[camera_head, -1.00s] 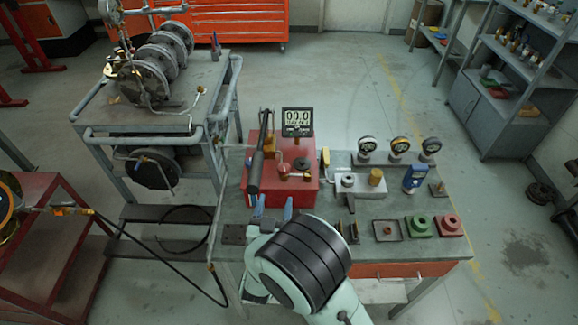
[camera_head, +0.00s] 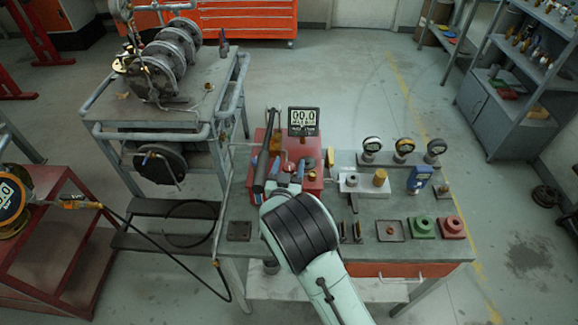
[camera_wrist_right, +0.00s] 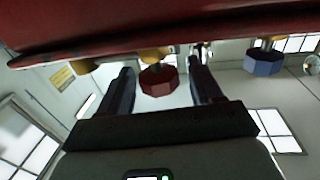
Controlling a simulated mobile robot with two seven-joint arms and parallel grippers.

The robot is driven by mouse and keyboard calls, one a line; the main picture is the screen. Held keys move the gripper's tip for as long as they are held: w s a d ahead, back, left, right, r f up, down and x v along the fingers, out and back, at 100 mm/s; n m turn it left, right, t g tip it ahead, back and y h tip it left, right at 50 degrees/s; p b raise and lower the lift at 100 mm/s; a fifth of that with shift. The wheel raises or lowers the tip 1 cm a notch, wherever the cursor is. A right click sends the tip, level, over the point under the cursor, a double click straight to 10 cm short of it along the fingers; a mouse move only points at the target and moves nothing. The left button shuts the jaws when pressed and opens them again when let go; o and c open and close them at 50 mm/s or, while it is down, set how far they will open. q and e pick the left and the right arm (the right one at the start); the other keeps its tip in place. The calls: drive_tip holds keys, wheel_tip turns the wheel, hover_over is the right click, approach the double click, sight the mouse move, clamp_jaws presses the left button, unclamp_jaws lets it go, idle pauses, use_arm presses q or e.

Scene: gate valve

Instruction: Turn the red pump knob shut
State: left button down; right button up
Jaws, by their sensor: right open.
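The dark red faceted knob (camera_wrist_right: 158,82) shows in the right wrist view below a brass fitting, between my two fingers. My right gripper (camera_wrist_right: 161,66) is open around the knob, with visible gaps on both sides and nothing held. In the head view my right gripper (camera_head: 284,183) is at the front of the pump, and my arm hides much of that front. My left gripper is not in view.
In the wrist view a blue knob (camera_wrist_right: 264,63) sits to the right.

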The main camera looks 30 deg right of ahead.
drive_tip(key=c, duration=1)
drive_tip(key=shift+r, duration=0.1)
drive_tip(key=shift+m+g+h, duration=0.7)
drive_tip(key=shift+g+h, duration=0.1)
drive_tip(key=o, duration=1)
